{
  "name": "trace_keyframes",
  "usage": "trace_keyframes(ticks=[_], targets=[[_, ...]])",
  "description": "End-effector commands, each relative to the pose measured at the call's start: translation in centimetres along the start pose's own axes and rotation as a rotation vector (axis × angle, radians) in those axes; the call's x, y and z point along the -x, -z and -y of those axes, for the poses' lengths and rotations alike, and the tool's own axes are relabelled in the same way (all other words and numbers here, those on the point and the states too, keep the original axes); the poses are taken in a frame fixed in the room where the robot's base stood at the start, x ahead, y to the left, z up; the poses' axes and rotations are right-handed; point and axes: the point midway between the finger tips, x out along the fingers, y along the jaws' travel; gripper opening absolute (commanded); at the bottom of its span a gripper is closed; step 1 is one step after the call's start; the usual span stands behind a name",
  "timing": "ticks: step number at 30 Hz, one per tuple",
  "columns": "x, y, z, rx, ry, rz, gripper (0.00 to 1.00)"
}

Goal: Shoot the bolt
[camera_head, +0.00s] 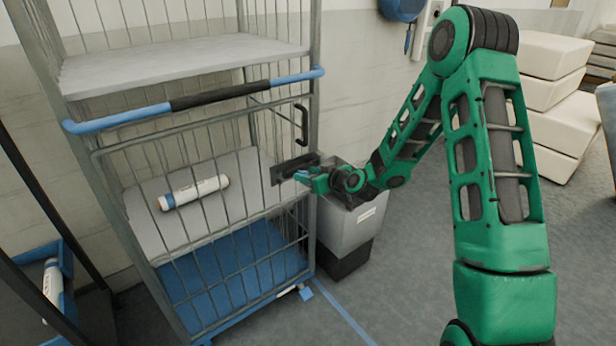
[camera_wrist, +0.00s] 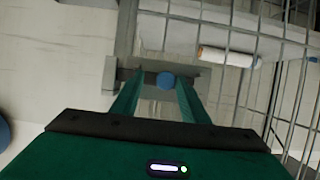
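The bolt is a grey metal piece with a round blue knob (camera_wrist: 166,80) at the edge of the roll cage's mesh gate. In the head view its dark plate (camera_head: 292,166) sits on the right post side of the gate, below a black hooked handle (camera_head: 301,124). My gripper (camera_head: 306,176) is at the plate, reaching from the right. In the wrist view its two green fingers (camera_wrist: 160,84) stand apart with the blue knob between their tips. A gap shows on the knob's left; contact on its right I cannot tell. The knob's stem is hidden.
The roll cage has a blue and black handlebar (camera_head: 205,96), a grey shelf (camera_head: 150,228) with a white roll (camera_head: 194,192), and a blue base (camera_head: 225,275). A grey bin (camera_head: 345,235) stands close under my gripper. White padded blocks (camera_head: 555,90) stand at the back right.

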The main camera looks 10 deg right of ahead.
Motion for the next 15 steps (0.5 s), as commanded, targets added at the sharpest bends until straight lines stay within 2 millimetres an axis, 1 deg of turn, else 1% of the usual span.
trace_keyframes(ticks=[5,8,11,15], targets=[[0.0,0.0,0.2,0.0,0.003,0.0,0.41],[0.6,0.0,0.2,0.0,0.002,0.001,0.41],[1.8,0.0,0.1,-0.001,0.002,0.001,0.41],[4.4,0.0,0.1,-0.001,0.0,0.002,0.41]])
